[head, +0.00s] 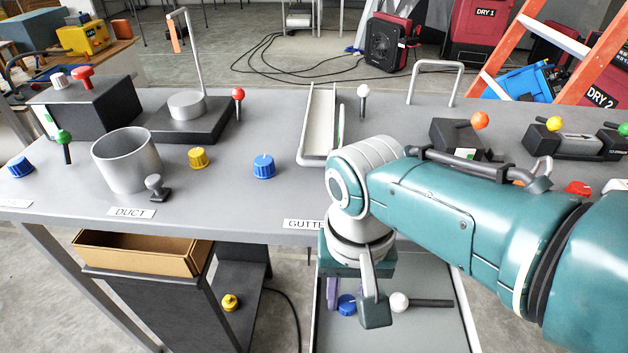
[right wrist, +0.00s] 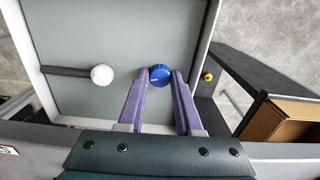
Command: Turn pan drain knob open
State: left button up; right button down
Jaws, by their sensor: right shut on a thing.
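A blue ribbed knob (head: 347,305) stands in the grey pan (head: 440,335) below the bench's front edge. The right wrist view shows the knob (right wrist: 160,75) from above, with a light mark line on its face. My right gripper (right wrist: 160,80) points down into the pan, its two purple fingers on either side of the knob and shut on it. In the head view the purple fingers show only partly beneath my wrist. A white ball (head: 399,302) on a dark bar lies beside the knob in the pan. My left gripper is out of view.
The bench (head: 235,205) above the pan holds a metal cup (head: 127,160), another blue knob (head: 264,166), a yellow knob (head: 198,157) and a pale gutter (head: 318,120). A cardboard box (head: 140,255) stands left of the pan.

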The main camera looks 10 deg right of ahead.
aim_at(348, 301)
jog(key=shift+m, duration=1.6)
jog(key=c, duration=0.6)
grip_release()
notch_tip(348, 301, up, 10)
jog(key=p, duration=0.7)
